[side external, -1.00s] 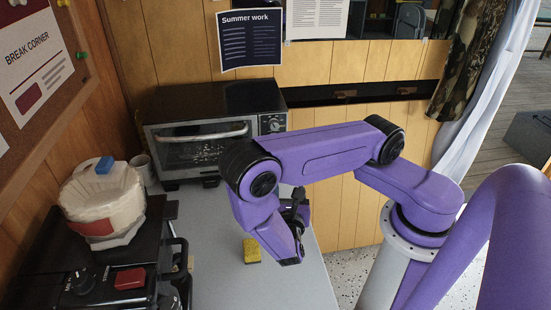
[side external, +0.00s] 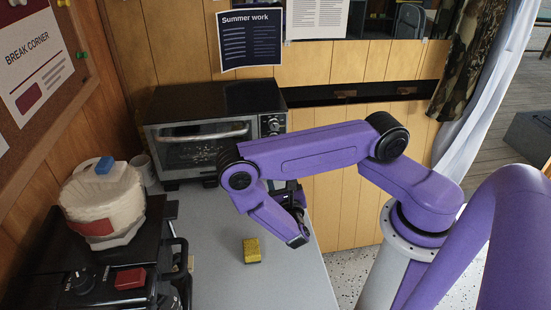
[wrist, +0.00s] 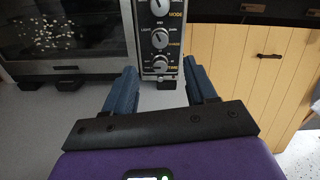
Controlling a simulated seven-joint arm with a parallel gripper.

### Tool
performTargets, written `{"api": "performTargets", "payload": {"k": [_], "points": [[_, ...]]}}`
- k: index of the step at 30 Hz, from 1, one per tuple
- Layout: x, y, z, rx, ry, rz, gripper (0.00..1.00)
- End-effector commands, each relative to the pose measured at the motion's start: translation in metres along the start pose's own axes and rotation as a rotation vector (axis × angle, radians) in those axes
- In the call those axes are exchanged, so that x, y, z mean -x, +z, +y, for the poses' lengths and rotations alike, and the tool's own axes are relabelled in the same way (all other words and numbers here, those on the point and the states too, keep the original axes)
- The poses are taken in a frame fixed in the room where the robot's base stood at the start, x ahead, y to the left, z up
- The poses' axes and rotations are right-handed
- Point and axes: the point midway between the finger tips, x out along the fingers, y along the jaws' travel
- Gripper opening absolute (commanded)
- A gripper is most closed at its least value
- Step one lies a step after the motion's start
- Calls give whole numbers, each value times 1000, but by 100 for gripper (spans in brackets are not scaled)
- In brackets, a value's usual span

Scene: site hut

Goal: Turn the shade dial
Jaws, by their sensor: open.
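The toaster oven (side external: 215,128) stands at the back of the counter, with its dial panel on the right of its door. In the wrist view, the shade dial (wrist: 160,39) is the middle of three dials in a column, with a light mark beside it. The mode dial (wrist: 160,6) is above it and the time dial (wrist: 160,63) below. My gripper (wrist: 160,70) is open and empty, its blue fingers spread either side of the panel's lower part, apart from the shade dial. In the side view my arm hides much of the gripper.
A yellow sponge (side external: 251,251) lies on the grey counter (side external: 225,285). A black appliance with a red switch (side external: 130,279) and a white and red object (side external: 102,205) stand at left. A mug (side external: 143,168) is beside the oven. The counter's right edge is near my arm.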

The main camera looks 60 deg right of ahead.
Motion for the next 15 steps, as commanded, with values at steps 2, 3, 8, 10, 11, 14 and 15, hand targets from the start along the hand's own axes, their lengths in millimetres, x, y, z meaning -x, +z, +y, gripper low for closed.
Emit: {"api": "performTargets", "payload": {"k": [2, 3, 8, 10, 11, 14, 15], "points": [[-15, 0, -2, -4, -9, 1, 56], [-22, 0, -2, -5, -8, 0, 56], [-51, 0, -2, -6, -8, -1, 56], [-64, 0, -2, -6, -8, 0, 56], [-68, 0, -2, -5, -6, 0, 56], [-83, 0, -1, -5, -5, -1, 56], [-88, 0, -1, -4, -5, -1, 56]]}}
